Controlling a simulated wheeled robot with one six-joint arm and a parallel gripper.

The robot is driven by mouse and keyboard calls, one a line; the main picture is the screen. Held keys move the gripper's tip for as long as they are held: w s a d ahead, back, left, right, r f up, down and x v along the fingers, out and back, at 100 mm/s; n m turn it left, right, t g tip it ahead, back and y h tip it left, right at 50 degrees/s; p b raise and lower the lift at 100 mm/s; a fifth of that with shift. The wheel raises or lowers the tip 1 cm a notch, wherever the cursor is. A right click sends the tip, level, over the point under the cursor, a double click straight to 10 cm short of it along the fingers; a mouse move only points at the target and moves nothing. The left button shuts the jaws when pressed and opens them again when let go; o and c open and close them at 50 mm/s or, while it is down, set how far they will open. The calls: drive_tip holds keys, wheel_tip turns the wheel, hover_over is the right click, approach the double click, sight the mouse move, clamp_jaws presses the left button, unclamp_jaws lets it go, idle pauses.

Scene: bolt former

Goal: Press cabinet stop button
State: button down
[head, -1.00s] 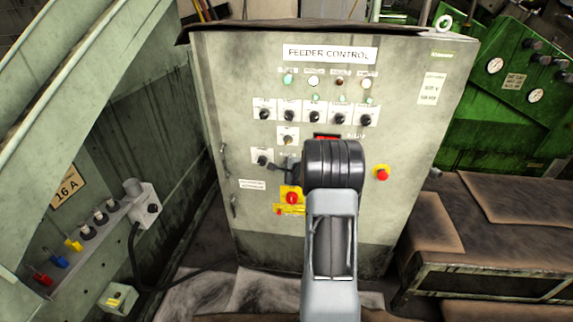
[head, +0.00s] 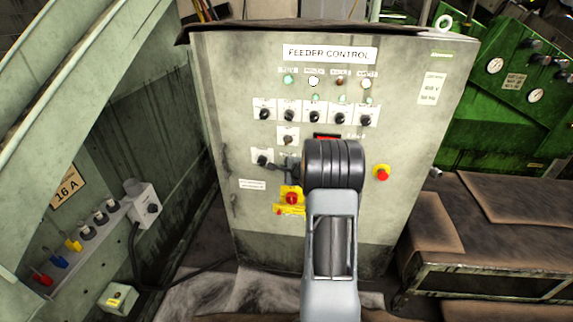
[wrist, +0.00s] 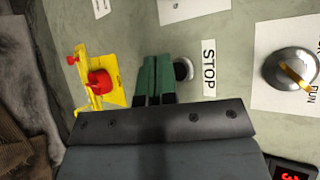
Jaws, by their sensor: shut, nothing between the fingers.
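The grey feeder control cabinet (head: 405,140) stands in front of me in the head view. In the wrist view a white STOP label (wrist: 209,66) lies on its panel, turned sideways. A dark round button in a pale ring (wrist: 183,69) sits beside the label, partly hidden by my gripper. My gripper (wrist: 156,58) is shut and empty, its green fingers close to the panel just left of the button. I cannot tell whether they touch anything. In the head view my arm hides the panel area around the STOP label.
A red rotary switch on a yellow plate (wrist: 101,84) lies left of the fingers in the wrist view. A silver selector knob (wrist: 290,68) is at the right. A red mushroom button (head: 381,173) sits on the cabinet's right side. A brown-topped bench (head: 510,210) stands at the right.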

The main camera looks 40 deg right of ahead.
drive_tip(key=shift+w+d+b, duration=0.5)
drive_tip(key=shift+w+d, duration=0.05)
drive_tip(key=shift+w, duration=0.05)
idle(1.2)
drive_tip(key=shift+s, duration=0.1)
idle(0.3)
drive_tip(key=shift+s+a+b, duration=0.5)
drive_tip(key=shift+a+b, duration=0.05)
drive_tip(key=shift+b, duration=0.35)
drive_tip(key=shift+s, duration=0.1)
drive_tip(key=s+a+b, duration=0.3)
drive_tip(key=b, duration=0.1)
drive_tip(key=shift+s+a, duration=0.25)
idle(0.7)
